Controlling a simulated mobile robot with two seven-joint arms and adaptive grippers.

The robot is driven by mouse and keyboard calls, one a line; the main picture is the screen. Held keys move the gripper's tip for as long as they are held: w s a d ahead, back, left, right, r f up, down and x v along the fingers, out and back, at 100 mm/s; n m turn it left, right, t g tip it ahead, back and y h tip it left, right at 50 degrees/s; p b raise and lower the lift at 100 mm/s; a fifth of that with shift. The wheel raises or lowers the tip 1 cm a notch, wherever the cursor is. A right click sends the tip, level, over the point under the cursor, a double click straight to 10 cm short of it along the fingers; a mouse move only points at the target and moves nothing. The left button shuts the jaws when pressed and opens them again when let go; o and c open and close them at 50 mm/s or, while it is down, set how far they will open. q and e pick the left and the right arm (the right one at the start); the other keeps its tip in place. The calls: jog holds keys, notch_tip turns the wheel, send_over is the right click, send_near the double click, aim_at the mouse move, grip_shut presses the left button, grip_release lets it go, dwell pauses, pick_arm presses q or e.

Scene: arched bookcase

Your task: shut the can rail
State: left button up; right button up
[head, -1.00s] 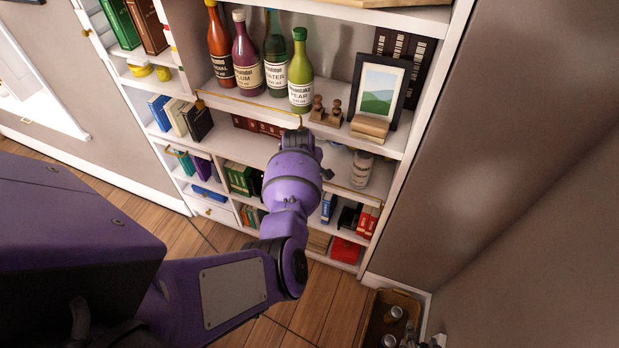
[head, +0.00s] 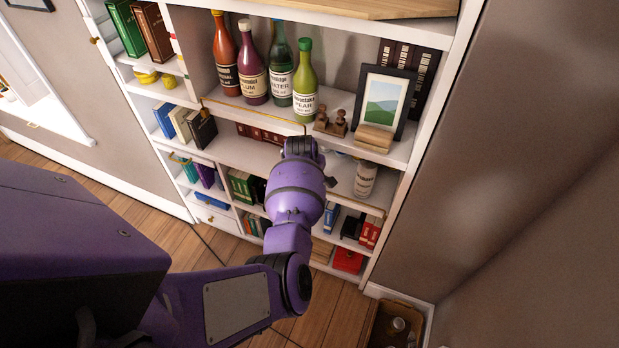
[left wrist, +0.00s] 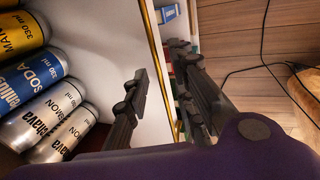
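Several cans (left wrist: 40,80), with yellow, blue and silver labels, stand side by side at the left of the left wrist view. A thin brass strip (left wrist: 157,55), perhaps the can rail, runs along the edge of a white panel (left wrist: 110,45) beside them. My left gripper (left wrist: 160,58) is open, with one dark finger over the white panel and the other across the strip on the outer side. I cannot tell whether either finger touches it. In the head view my purple left arm hides its gripper and the cans. My right gripper is not in view.
Glass bottles (head: 253,72) stand on the upper shelf behind another brass rail (head: 250,111). A picture frame (head: 383,100), wooden stamps (head: 330,122) and a jar (head: 365,179) are to the right. A box (head: 385,325) sits on the floor; cables (left wrist: 262,65) show in the wrist view.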

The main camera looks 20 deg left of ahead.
pick_arm(q)
jog(key=v, duration=1)
jog(key=shift+s, duration=0.15)
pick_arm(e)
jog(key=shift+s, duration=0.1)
pick_arm(q)
jog(key=shift+r, duration=0.15)
